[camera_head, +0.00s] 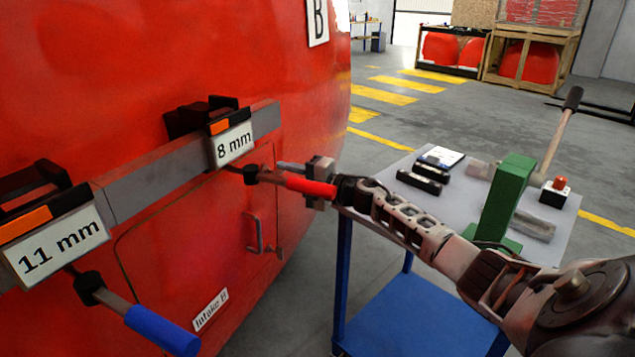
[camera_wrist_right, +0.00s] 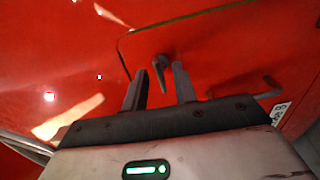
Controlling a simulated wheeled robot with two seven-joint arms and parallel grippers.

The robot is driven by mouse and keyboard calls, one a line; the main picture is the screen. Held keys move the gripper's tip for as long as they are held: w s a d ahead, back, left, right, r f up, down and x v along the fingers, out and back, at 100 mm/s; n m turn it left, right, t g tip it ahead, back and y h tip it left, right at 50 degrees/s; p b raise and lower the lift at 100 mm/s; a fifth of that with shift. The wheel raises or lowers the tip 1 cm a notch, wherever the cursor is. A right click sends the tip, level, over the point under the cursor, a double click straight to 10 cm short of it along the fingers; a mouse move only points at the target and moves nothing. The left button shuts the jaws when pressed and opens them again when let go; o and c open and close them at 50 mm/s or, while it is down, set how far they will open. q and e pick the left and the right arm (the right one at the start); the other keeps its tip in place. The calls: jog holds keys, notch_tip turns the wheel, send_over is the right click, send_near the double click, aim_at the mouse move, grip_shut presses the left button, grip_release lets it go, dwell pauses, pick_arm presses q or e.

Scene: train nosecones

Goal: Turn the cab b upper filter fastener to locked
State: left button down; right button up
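The cab's red nose (camera_head: 140,60) carries the "B" plate (camera_head: 317,18) and a hatch (camera_head: 190,255) labelled "Intake B" (camera_head: 210,309). In the right wrist view, a dark fastener lever (camera_wrist_right: 162,72) sits on the red panel just inside a dark seam, pointing down in the picture. My right gripper (camera_wrist_right: 160,88) is open, its two fingers either side of the lever in that view; I see no contact. In the head view my right gripper (camera_head: 292,166) is near the nose, partly behind a red-handled tool. That fastener is not clear there. My left gripper is not in view.
A rail on the nose holds the red-handled tool (camera_head: 310,187) under "8 mm" and a blue-handled one (camera_head: 160,330) under "11 mm", both sticking out. A hatch handle (camera_head: 251,232) protrudes below. A blue-framed cart (camera_head: 385,205) stands at right under my right arm.

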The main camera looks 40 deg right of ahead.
jog(key=b+v, duration=0.1)
jog(key=v, duration=1.4)
jog(key=shift+a, duration=0.1)
jog(key=s+a+f+m+h, duration=0.2)
jog(key=s+a+f+m, duration=0.1)
jog(key=a+f+m, duration=0.4)
jog(key=s+a+f+m+h, duration=0.2)
jog(key=s+a+f+m, duration=0.15)
jog(key=a+f, duration=0.4)
jog(key=s+a+f+m+g, duration=0.3)
jog(key=s+a+f+m, duration=0.1)
jog(key=a, duration=0.4)
jog(key=s+a+f+m+g, duration=0.3)
jog(key=s+a+f+m, duration=0.2)
jog(key=s+a, duration=0.2)
jog(key=shift+s+a, duration=0.25)
jog(key=shift+a, duration=0.95)
